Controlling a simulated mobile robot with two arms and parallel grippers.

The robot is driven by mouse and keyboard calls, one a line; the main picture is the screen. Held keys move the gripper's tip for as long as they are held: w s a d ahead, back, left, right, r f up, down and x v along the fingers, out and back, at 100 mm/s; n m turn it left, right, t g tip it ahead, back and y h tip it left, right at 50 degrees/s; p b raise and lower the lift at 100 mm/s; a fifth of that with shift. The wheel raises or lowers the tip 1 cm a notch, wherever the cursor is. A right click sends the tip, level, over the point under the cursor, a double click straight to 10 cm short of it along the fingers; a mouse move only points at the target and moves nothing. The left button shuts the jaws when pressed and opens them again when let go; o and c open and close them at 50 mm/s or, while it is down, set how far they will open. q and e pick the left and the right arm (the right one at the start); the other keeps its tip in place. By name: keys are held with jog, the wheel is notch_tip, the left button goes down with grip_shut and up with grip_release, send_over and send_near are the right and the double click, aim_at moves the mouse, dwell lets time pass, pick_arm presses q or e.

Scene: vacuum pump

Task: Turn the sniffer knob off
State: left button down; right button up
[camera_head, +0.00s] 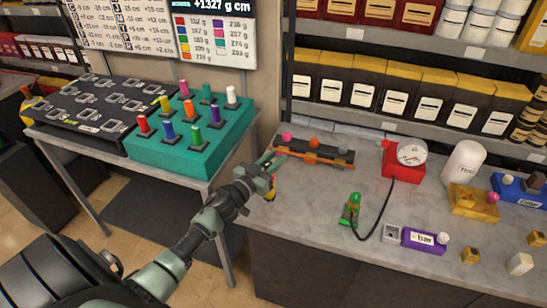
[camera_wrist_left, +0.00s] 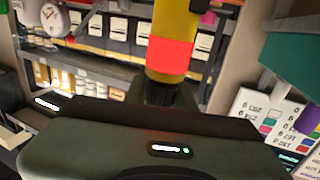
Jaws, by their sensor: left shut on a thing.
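My left gripper (camera_head: 267,172) is at the left edge of the grey counter, beside a dark rack (camera_head: 325,152) with pink, orange and grey knobs on top and an orange bar along its front. A small yellow-and-red piece (camera_head: 272,188) shows at the jaws. In the left wrist view a yellow cylinder with a red band (camera_wrist_left: 172,50) rises from a black part at the gripper, which appears shut on it. The fingertips are hidden there. No label marks a sniffer knob, so I cannot tell which knob it is. My right gripper is not in view.
A red box with a round gauge (camera_head: 411,153) is cabled to a green fitting (camera_head: 352,207). A purple "bar" box (camera_head: 424,240) and white canister (camera_head: 463,162) stand to the right. A teal peg block (camera_head: 160,160) is on the left table. The counter's front left is clear.

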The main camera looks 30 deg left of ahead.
pick_arm(q)
jog(key=m+h, duration=0.1)
jog(key=h, duration=0.1)
jog(key=shift+m+h, duration=0.4)
jog(key=shift+d+f+m+g+h+b, duration=0.1)
jog(key=shift+d+m+g+h+b, duration=0.1)
jog(key=shift+m+g+h, duration=0.3)
jog(key=shift+d+m+g+h+b, duration=0.1)
jog(key=shift+m+h+b, duration=0.15)
jog(key=shift+h, duration=0.45)
jog(key=shift+d, duration=0.1)
jog(key=c, duration=1.2)
grip_release()
jog(key=shift+o, duration=0.2)
jog(key=shift+s, duration=0.1)
